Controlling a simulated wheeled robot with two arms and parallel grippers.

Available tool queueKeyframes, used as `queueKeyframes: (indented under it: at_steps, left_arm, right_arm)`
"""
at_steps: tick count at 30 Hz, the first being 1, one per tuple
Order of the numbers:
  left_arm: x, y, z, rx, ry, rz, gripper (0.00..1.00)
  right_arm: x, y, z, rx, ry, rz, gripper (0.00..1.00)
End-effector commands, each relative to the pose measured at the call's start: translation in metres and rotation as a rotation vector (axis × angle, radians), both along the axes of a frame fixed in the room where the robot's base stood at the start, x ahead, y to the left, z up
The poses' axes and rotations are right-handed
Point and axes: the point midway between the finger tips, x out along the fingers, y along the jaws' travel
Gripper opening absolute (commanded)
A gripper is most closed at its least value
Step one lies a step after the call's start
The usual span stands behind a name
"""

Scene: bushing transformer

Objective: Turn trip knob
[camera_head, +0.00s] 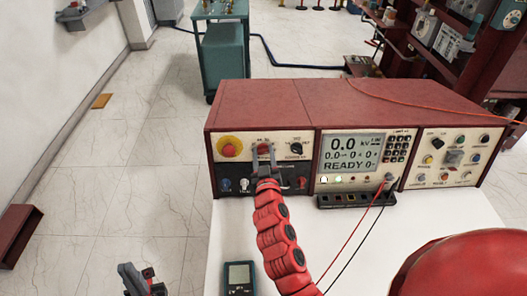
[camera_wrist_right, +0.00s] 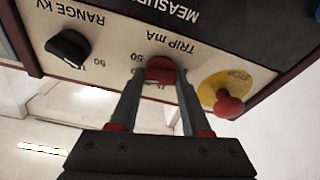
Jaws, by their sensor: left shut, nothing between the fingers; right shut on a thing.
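The red trip knob (camera_wrist_right: 160,68) sits on the cream left panel of the red test set (camera_head: 262,105), under the label TRIP mA, which reads upside down in the right wrist view. My right gripper (camera_wrist_right: 160,78) has one finger on each side of the knob and is shut on it. In the head view my right gripper (camera_head: 264,155) covers the lower part of the trip knob (camera_head: 264,147). The knob's pointer mark is hidden. My left gripper (camera_head: 143,282) is low at the left, shut and empty, away from the test set.
A red mushroom button on a yellow disc (camera_wrist_right: 229,104) is beside the trip knob, and the black RANGE kV knob (camera_wrist_right: 69,47) is on its other side. The display (camera_head: 350,150) reads 0.0 kV and READY. A handheld meter (camera_head: 239,277) lies on the white table (camera_head: 345,230).

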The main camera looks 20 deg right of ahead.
Motion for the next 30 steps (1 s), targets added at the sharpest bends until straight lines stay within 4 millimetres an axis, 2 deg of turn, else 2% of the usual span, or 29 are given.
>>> queueKeyframes:
  at_steps: [18, 30]
  left_arm:
    - [0.0, 0.0, 0.039, 0.0, 0.0, 0.0, 0.0]
    - [0.0, 0.0, 0.058, 0.0, 0.0, 0.0, 0.0]
  right_arm:
    - [-0.001, -0.001, 0.001, -0.548, 0.163, 0.138, 0.0]
    - [-0.001, 0.0, 0.0, -0.818, 0.238, 0.207, 0.0]
